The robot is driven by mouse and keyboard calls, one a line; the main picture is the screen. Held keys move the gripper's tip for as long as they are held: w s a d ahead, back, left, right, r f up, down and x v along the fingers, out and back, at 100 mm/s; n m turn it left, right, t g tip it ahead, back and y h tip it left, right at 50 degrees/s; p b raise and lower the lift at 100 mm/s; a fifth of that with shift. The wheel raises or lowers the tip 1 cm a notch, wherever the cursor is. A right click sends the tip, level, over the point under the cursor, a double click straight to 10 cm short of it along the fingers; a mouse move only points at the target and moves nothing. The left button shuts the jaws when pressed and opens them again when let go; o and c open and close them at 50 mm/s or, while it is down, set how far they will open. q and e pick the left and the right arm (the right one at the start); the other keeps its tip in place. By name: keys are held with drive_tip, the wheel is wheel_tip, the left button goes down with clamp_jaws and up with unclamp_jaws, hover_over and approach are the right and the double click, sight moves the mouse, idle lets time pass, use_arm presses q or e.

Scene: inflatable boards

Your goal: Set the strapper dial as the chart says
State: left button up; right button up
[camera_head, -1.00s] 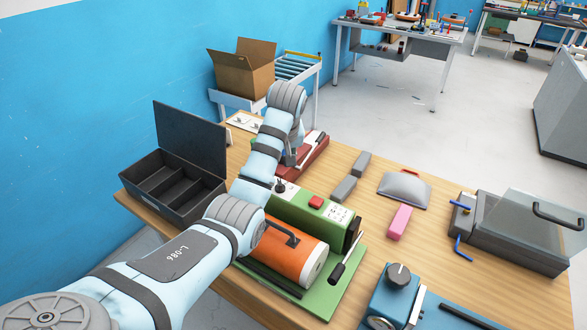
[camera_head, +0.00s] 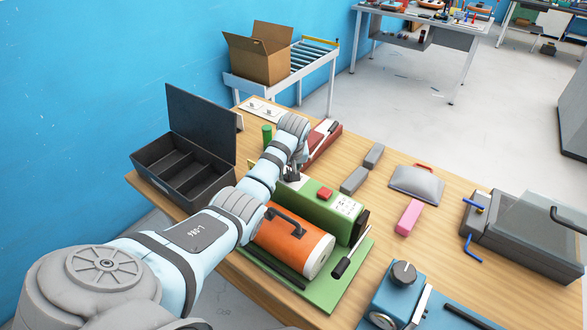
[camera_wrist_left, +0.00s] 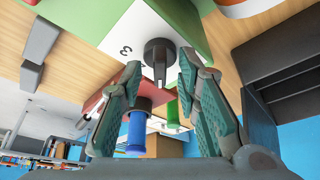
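The strapper (camera_head: 318,212) is a green machine on a green base, with an orange roll (camera_head: 290,243) in front and a white printed label (camera_head: 346,207) on top. The label's marks are too small to read. In the left wrist view the black dial (camera_wrist_left: 160,52) sits on a white plate (camera_wrist_left: 125,38); a "3" shows left of it and a white mark on its lower end. My left gripper (camera_wrist_left: 160,66) is open, with its fingers on either side of the dial; contact is unclear. In the head view my wrist mostly hides the dial. My right gripper is not in view.
An open black compartment box (camera_head: 180,165) stands left, and a red tool (camera_head: 325,140) lies behind the strapper. Grey blocks (camera_head: 354,180), a pink block (camera_head: 409,217), a grey pouch (camera_head: 417,184) and a blue device (camera_head: 396,296) are to the right.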

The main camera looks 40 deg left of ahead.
use_arm(q)
drive_tip(key=shift+s+r, duration=0.1)
drive_tip(key=shift+s, duration=0.05)
drive_tip(key=shift+c, duration=0.6)
clamp_jaws()
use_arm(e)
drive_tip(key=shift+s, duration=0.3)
